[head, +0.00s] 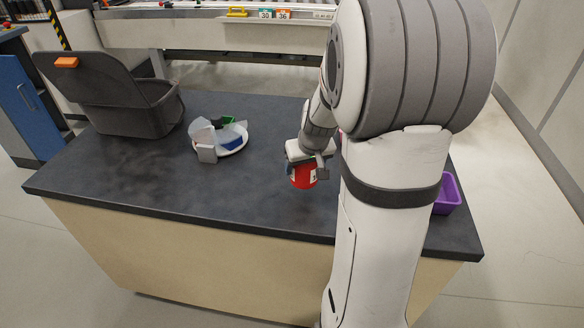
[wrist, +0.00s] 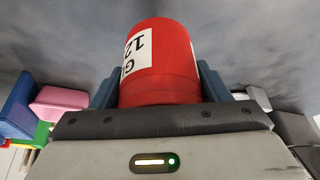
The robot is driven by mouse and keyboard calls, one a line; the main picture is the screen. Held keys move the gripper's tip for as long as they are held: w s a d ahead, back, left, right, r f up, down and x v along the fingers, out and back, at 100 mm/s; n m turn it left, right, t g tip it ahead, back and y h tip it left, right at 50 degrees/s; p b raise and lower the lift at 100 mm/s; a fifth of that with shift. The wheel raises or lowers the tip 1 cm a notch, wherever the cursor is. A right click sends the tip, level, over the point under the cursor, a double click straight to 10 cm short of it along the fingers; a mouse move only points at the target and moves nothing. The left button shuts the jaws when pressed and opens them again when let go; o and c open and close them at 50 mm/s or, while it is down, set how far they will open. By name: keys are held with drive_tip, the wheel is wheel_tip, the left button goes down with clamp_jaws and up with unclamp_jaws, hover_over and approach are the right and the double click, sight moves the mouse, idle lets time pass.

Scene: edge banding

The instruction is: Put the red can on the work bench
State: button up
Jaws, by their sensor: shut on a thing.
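The red can (head: 303,176) with a white label is between the fingers of my gripper (head: 308,165), over the dark top of the work bench (head: 130,182). In the wrist view the can (wrist: 162,62) fills the middle, with a blue-grey finger of my gripper (wrist: 160,90) on each side, shut on it. In the head view I cannot tell whether the can's bottom touches the bench top. My arm hides part of the right side of the bench.
A white plate (head: 238,150) with several small items lies left of the can. A dark grey open bin (head: 130,110) stands at the back left. A purple bin (head: 447,194) is at the right edge. The front middle of the bench is clear.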

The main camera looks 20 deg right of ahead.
sight(304, 180)
wheel_tip(304, 180, down, 6)
drive_tip(key=shift+r+b, duration=0.25)
drive_tip(key=shift+b, duration=0.05)
drive_tip(key=shift+r, duration=0.1)
drive_tip(key=o, duration=1.3)
